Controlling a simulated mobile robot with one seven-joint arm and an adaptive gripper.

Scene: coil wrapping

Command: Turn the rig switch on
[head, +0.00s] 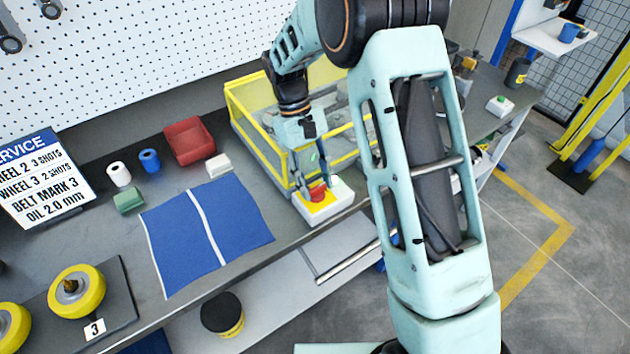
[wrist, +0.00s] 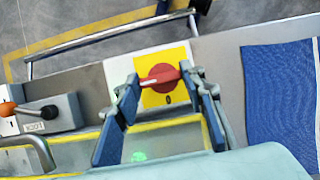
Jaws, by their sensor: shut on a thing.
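The rig switch is a red rotary knob (wrist: 160,76) on a yellow plate (wrist: 178,54), set on a white box (wrist: 122,74) at the bench's front edge. In the head view the knob (head: 318,191) shows partly behind my fingers. My gripper (wrist: 164,82) is shut on the knob, one finger at each end of its bar. The bar lies nearly level in the wrist view, with a pale mark at its left end. A "0" is printed on the plate below it. A green glow (wrist: 138,155) shows between my fingers, below the box.
A yellow-framed clear guard (head: 255,125) stands right behind the switch. A rail (head: 345,262) runs below the edge.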

